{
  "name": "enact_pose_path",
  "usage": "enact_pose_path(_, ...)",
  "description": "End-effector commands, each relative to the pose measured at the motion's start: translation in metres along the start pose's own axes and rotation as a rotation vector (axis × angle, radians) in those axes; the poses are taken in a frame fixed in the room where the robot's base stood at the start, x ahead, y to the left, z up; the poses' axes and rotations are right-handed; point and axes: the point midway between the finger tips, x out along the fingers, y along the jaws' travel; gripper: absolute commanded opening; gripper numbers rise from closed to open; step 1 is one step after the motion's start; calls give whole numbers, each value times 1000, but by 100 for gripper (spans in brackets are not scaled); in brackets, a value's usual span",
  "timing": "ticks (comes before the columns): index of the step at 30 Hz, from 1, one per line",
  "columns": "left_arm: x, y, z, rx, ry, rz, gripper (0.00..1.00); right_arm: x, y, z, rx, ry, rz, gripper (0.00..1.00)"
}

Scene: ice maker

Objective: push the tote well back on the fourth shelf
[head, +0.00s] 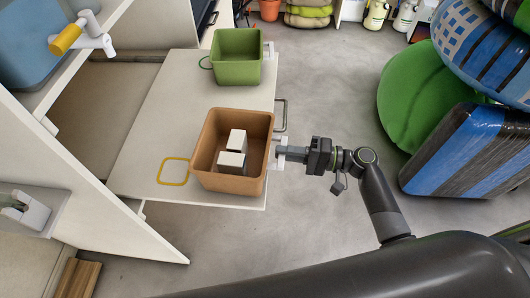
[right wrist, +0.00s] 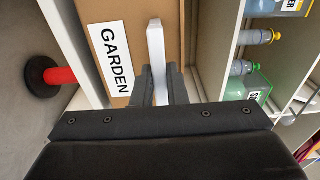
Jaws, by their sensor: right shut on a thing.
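The brown tote (head: 228,184) stands on a pale shelf board (head: 150,125) in the head view, with white blocks (head: 233,150) inside. In the right wrist view the tote's face (right wrist: 120,60) carries a white GARDEN label (right wrist: 112,58). My right gripper (head: 284,154) is at the tote's right side, shut on its white handle (right wrist: 157,50); its fingers also show in the right wrist view (right wrist: 160,86). The tote sits upright near the board's right edge. My left gripper is not in view.
A green bin (head: 238,58) stands on the same board, above the tote in the picture. A yellow outline (head: 173,171) lies left of the tote. White panels flank the board. Floor is open right of it, before a green cushion (head: 425,95) and a blue striped case (head: 470,150).

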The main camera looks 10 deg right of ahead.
Motion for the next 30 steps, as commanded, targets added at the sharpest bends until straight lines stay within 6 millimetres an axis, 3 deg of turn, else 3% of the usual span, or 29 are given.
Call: enact_pose_path(30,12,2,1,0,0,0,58,-65,-1,0,-2,-2,-4,0)
